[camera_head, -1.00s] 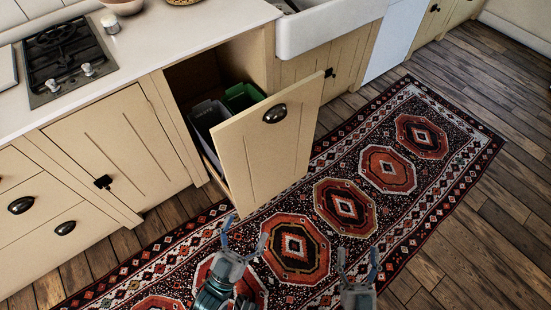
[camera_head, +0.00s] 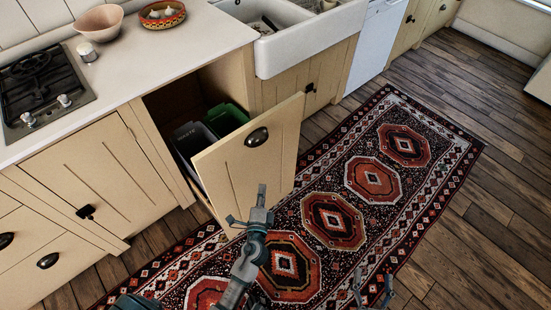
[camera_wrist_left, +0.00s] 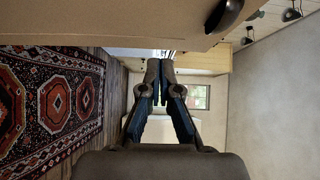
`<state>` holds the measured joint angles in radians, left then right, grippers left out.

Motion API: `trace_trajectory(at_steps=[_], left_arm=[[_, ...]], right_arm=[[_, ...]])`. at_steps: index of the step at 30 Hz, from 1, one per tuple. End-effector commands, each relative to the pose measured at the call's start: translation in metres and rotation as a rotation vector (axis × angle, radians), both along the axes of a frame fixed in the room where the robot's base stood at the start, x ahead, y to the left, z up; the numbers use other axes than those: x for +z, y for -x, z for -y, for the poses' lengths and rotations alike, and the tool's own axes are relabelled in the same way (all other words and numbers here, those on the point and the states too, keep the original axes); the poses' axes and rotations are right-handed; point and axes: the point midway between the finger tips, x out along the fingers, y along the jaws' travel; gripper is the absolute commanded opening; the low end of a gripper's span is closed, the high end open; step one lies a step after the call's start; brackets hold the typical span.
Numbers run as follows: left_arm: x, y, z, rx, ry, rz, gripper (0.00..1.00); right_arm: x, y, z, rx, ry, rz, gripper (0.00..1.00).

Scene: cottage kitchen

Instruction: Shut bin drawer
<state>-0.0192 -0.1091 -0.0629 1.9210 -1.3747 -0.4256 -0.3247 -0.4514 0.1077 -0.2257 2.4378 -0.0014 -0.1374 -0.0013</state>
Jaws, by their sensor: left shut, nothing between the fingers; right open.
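The bin drawer is pulled out from the cabinet, its cream front panel (camera_head: 232,175) standing clear of the opening. A dark cup handle (camera_head: 256,137) is on the panel's upper part. A dark grey bin (camera_head: 190,142) and a green bin (camera_head: 226,118) sit inside. My left gripper (camera_head: 256,207) is shut and empty, in front of the panel's lower right part; I cannot tell if it touches. In the left wrist view its fingers (camera_wrist_left: 160,75) are together, with the panel (camera_wrist_left: 100,22) and handle (camera_wrist_left: 228,12) above them. My right gripper (camera_head: 374,284) is open and empty over the rug.
A patterned rug (camera_head: 372,180) covers the wooden floor before the cabinets. The worktop (camera_head: 170,55) holds a stove (camera_head: 40,90), a pink bowl (camera_head: 98,22) and a patterned bowl (camera_head: 162,14). A white sink (camera_head: 305,40) is right of the drawer. Floor at right is clear.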

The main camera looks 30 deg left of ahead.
Motion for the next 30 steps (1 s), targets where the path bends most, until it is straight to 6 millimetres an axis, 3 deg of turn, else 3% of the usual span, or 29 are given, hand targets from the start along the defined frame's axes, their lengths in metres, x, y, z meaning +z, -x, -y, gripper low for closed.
trace_trajectory(at_steps=[5,18,24,30], left_arm=[[0.001,-0.014,-0.007,0.015,-0.025,-0.005,0.0],[0.0,-0.096,-0.043,0.013,-0.021,-0.004,0.0],[0.001,-0.105,-0.068,0.012,-0.022,-0.004,0.0],[0.0,-0.108,-0.077,0.012,-0.021,-0.004,0.0]], right_arm=[[-0.002,0.0,0.001,0.0,0.004,-0.016,0.71],[-0.002,-0.001,0.001,-0.001,-0.002,0.008,0.71],[-0.001,-0.001,0.0,-0.001,-0.002,0.004,0.71],[-0.001,-0.001,0.0,-0.001,-0.002,-0.002,0.71]])
